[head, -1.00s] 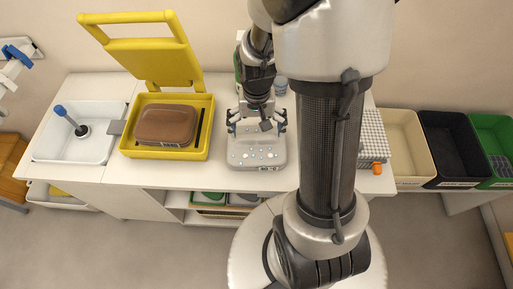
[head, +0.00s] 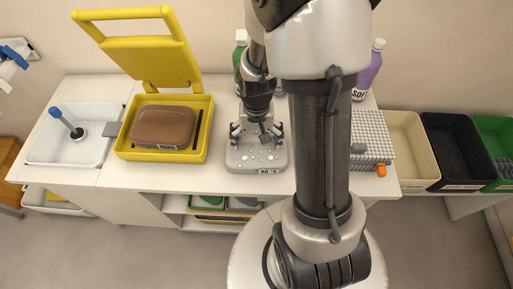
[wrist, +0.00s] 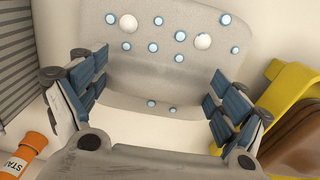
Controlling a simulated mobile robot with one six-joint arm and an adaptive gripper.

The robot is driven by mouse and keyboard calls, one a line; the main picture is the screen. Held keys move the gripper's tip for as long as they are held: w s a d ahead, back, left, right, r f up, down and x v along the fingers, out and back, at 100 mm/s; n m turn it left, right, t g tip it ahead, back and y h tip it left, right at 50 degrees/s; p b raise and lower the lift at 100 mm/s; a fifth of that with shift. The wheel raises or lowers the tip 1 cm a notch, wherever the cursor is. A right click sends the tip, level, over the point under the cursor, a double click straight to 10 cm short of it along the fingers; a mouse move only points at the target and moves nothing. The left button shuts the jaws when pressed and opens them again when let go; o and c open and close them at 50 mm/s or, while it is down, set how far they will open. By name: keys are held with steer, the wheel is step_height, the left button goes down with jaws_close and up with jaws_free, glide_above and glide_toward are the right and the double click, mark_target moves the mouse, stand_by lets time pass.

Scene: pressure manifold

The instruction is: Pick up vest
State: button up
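I cannot make out a vest in either view. My gripper (head: 257,133) is open and empty, with its fingers pointing down over a grey block (head: 245,158) on the white counter. In the wrist view my gripper (wrist: 160,88) has its blue-padded fingers spread wide. The block (wrist: 150,68) shows between and beyond them, with several blue studs and two white round knobs on its face. I cannot tell whether the fingers touch it.
Left of the block is an open yellow case (head: 124,149) holding a brown block (head: 163,127), then a white basin (head: 45,149) with a blue-handled tool (head: 68,124). Green (head: 239,60) and purple (head: 372,70) bottles stand behind. A checkered box (head: 372,135) and bins (head: 455,150) are right.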

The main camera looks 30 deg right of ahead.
steer(key=c, duration=1.2)
step_height(320, 180, up, 20)
steer(key=p, duration=0.8)
step_height(320, 180, up, 10)
steer(key=p, duration=0.8)
glide_above(256, 141)
steer(key=shift+s, duration=0.15)
